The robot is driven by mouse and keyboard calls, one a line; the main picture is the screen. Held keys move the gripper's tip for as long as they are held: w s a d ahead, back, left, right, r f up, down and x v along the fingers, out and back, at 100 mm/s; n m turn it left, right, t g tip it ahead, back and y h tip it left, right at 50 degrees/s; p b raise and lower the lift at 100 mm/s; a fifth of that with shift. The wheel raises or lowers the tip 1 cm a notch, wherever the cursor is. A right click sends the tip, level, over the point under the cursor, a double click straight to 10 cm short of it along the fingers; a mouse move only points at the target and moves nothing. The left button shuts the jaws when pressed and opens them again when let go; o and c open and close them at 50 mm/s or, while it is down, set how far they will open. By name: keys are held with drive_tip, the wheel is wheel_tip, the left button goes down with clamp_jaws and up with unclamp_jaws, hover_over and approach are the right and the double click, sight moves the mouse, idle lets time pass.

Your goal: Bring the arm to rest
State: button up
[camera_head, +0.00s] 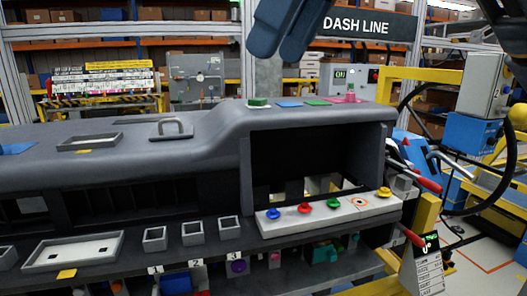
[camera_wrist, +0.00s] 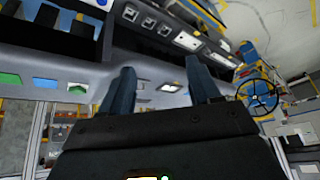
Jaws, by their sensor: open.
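The rest of my arm is mostly outside the head view.
A white button panel (camera_head: 330,214) with coloured knobs sits in the dashboard's opening. Red-handled tools (camera_head: 428,184) and a cable (camera_head: 470,210) are at right. Space above the dashboard is open.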

drive_tip(key=w+a+f+m+t+y, duration=0.25)
drive_tip(key=f+y, duration=0.25)
drive_tip(key=f, duration=0.3)
drive_tip(key=w+a+f+m+t+y, duration=0.1)
drive_tip(key=w+a+f+m+y, duration=0.25)
drive_tip(key=f, duration=0.45)
drive_tip(key=s+d+f+m+t+h, duration=0.2)
drive_tip(key=s+d+f+m+t, duration=0.15)
drive_tip(key=f, duration=0.55)
drive_tip(key=s+d+f+m+t+h, duration=0.25)
drive_tip(key=d+f+m+t, duration=0.25)
drive_tip(key=f, duration=0.5)
drive_tip(key=s+d+f+m+t+h, duration=0.1)
drive_tip(key=s+d+f+h, duration=0.2)
drive_tip(key=s+d+f, duration=0.35)
drive_tip(key=s+d+f+m+h, duration=0.1)
drive_tip(key=s+d+f+h, duration=0.2)
drive_tip(key=s, duration=0.7)
drive_tip(key=s+d+r+n+h, duration=0.1)
drive_tip(key=s+d+n, duration=0.1)
drive_tip(key=s, duration=0.7)
drive_tip(key=s+d+r+n+h, duration=0.2)
drive_tip(key=s+d, duration=0.3)
drive_tip(key=s, duration=0.4)
drive_tip(key=shift+s, duration=0.4)
drive_tip(key=shift+d, duration=0.1)
